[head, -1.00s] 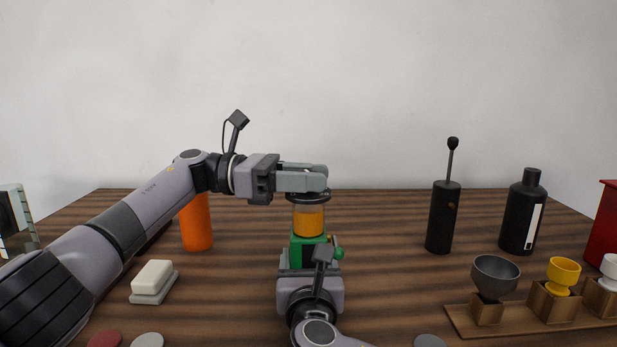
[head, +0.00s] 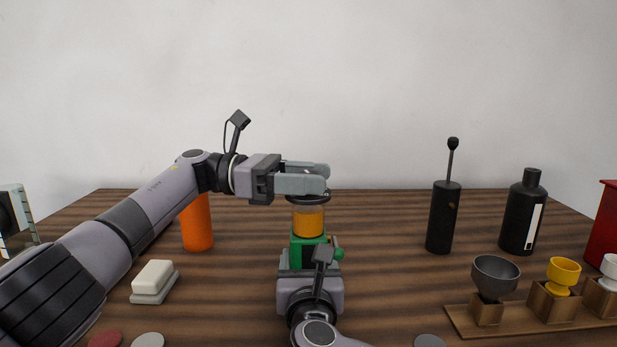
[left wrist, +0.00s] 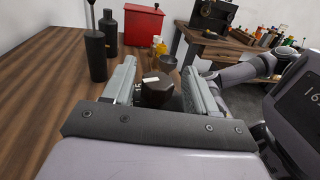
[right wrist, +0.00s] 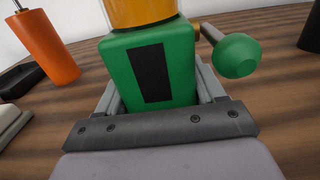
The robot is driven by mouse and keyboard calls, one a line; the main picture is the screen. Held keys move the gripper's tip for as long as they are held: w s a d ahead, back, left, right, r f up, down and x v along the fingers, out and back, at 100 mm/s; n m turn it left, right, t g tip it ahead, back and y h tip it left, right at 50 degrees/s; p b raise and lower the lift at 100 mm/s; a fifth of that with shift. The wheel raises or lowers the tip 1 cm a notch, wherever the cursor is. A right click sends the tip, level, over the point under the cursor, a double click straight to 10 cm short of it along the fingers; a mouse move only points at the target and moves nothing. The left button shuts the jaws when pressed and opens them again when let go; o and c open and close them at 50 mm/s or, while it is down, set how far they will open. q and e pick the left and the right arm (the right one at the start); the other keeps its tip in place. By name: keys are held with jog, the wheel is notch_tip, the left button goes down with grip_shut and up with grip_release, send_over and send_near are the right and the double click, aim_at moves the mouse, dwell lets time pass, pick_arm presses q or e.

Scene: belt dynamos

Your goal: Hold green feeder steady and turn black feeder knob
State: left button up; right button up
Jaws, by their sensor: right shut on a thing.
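The green feeder (head: 308,245) stands upright on the table, with an orange-filled clear hopper (head: 308,222) and a green ball handle (right wrist: 236,55) at its side. My right gripper (head: 310,262) is shut on its green body, one finger on each side in the right wrist view (right wrist: 155,95). The black feeder knob (left wrist: 156,90), with a pale mark, lies between the fingers of my left gripper (left wrist: 160,85) in the left wrist view. Gaps show beside it, and the fingers are open around it. In the head view my left gripper (head: 305,178) covers most of the knob.
An orange cylinder (head: 197,224) and a white block on a grey base (head: 153,280) stand left. A black grinder-like cylinder (head: 443,218), a black bottle (head: 523,215) and a wooden rack with cups (head: 515,322) stand right. Table between feeder and black cylinder is clear.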

pick_arm(q)
jog(key=shift+w+a+n+t, duration=0.1)
jog(key=shift+w+n+t, duration=0.15)
jog(key=shift+n+t, duration=0.4)
jog(key=shift+s+n+t, duration=0.15)
jog(key=shift+n+t, duration=0.5)
jog(key=shift+t, duration=0.8)
